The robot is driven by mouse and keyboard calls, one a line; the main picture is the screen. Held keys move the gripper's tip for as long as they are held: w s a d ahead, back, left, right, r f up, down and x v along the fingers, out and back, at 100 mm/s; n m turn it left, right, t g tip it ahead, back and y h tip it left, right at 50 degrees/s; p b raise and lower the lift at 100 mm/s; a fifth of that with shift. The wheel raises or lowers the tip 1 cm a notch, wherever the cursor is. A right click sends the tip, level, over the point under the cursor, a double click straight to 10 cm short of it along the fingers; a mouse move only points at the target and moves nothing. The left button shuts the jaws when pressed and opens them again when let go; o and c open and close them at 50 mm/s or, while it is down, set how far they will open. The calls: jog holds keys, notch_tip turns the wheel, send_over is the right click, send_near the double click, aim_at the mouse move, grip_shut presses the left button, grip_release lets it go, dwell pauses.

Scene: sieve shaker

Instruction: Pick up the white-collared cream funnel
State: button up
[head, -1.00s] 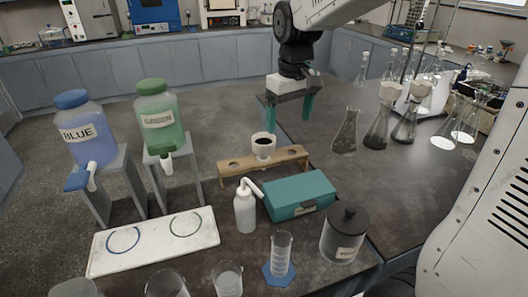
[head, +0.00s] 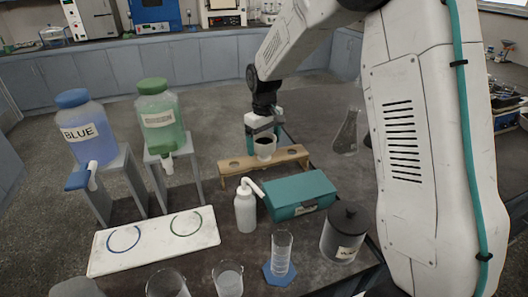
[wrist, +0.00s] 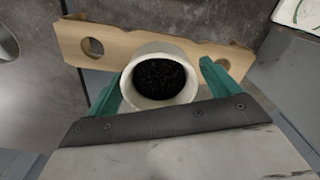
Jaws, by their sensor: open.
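The cream funnel (head: 264,149) sits upright in the wooden rack (head: 292,154), with a pale rim and a dark inside. In the wrist view the funnel (wrist: 134,93) shows from above, with dark grainy material in its bowl. My gripper (head: 264,134) is open at the funnel, its teal fingers on either side of the bowl. In the wrist view the gripper (wrist: 165,88) has one finger left and one right of the bowl. I cannot tell whether either finger touches it. The funnel's lower part is hidden.
The rack has an empty hole (wrist: 92,47) on one side of the funnel. A teal box (head: 300,192) and a white wash bottle (head: 245,208) stand in front of it. Blue (head: 85,128) and green (head: 161,120) jugs stand left. A flask (head: 346,135) stands right.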

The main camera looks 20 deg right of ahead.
jog(key=shift+f, duration=0.85)
jog(key=c, duration=1.1)
jog(key=shift+o, duration=0.2)
jog(key=shift+r, duration=0.1)
